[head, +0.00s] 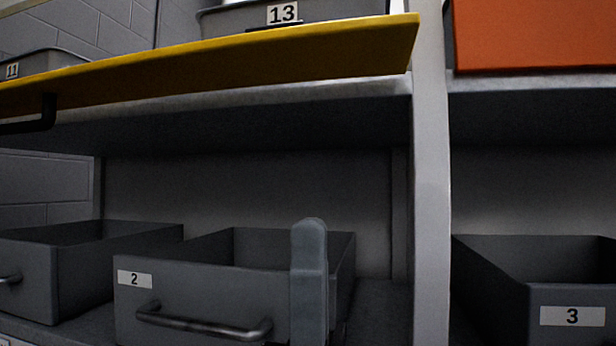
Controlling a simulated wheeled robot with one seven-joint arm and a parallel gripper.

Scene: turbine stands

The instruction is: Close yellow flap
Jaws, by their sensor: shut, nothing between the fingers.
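The yellow flap (230,60) spans the upper left of the head view. It stands raised, sticking out towards me, with its underside showing. A black handle (40,118) hangs from its lower side at the left edge. The shelf opening below the flap is uncovered. My gripper (309,235) shows as a grey upright shape at the lower middle, in front of bin 2. It is shut and empty, below the flap and apart from it.
Grey bin 2 (200,290) and another grey bin (75,275) stand on the lower shelf. A pale post (430,180) divides them from bin 3 (570,290). An orange panel (535,35) is at upper right. Bin 13 (230,18) stands above the flap.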

